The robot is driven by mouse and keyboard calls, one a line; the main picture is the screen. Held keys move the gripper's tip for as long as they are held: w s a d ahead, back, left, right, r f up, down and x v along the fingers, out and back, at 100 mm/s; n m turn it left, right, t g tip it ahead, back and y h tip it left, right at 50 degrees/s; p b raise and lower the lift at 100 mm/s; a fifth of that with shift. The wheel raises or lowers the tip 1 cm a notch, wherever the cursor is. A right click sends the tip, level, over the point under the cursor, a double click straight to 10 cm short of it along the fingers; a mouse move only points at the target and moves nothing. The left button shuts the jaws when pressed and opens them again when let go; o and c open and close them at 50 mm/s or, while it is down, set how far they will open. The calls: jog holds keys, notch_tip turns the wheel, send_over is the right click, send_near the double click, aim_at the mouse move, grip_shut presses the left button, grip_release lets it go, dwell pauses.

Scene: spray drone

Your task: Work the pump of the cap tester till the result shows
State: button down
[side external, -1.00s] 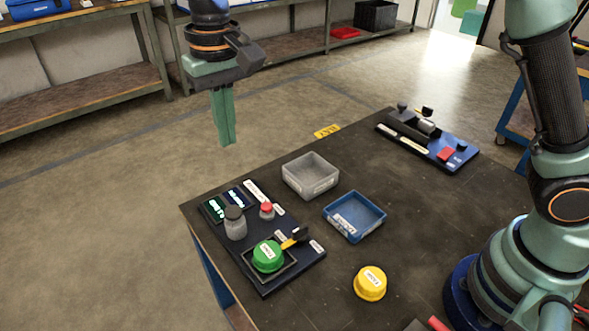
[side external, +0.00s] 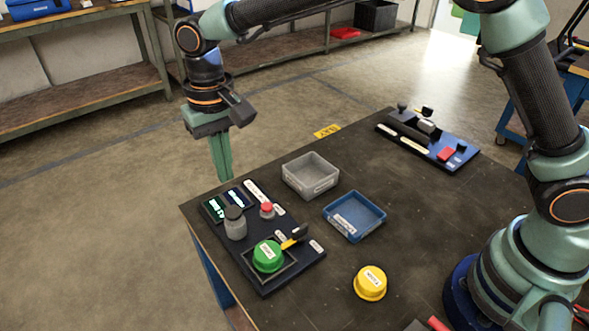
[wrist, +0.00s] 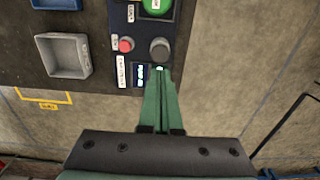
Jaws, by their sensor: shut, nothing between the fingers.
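The cap tester (side external: 262,283) is a dark panel at the near left of the bench. Its pump (side external: 235,224) is a grey cylinder with a dark round top, which shows from above in the wrist view (wrist: 160,49). Two small screens (side external: 213,209) with lit text, too small to read, sit at its far left end. A green cap (side external: 267,254) sits in the tester's square frame, beside a black lever with a yellow part (side external: 294,238). My gripper (side external: 224,178) is shut and empty, pointing down above the screen end. In the wrist view its tips (wrist: 160,72) overlap a screen, short of the pump.
A red button (side external: 267,209) stands beside the pump. A grey tray (side external: 310,182) and a blue tray (side external: 354,222) lie to the right. A yellow cap (side external: 370,283) sits near the front. Another blue fixture (side external: 450,160) stands at the back right. Bench between them is clear.

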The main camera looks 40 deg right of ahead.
aim_at(233, 212)
notch_tip(233, 212, down, 8)
jog(key=shift+f, duration=0.1)
dwell(0.4)
jog(key=shift+f, duration=1)
notch_tip(233, 212, up, 14)
jog(key=shift+r, duration=0.25)
dwell(0.7)
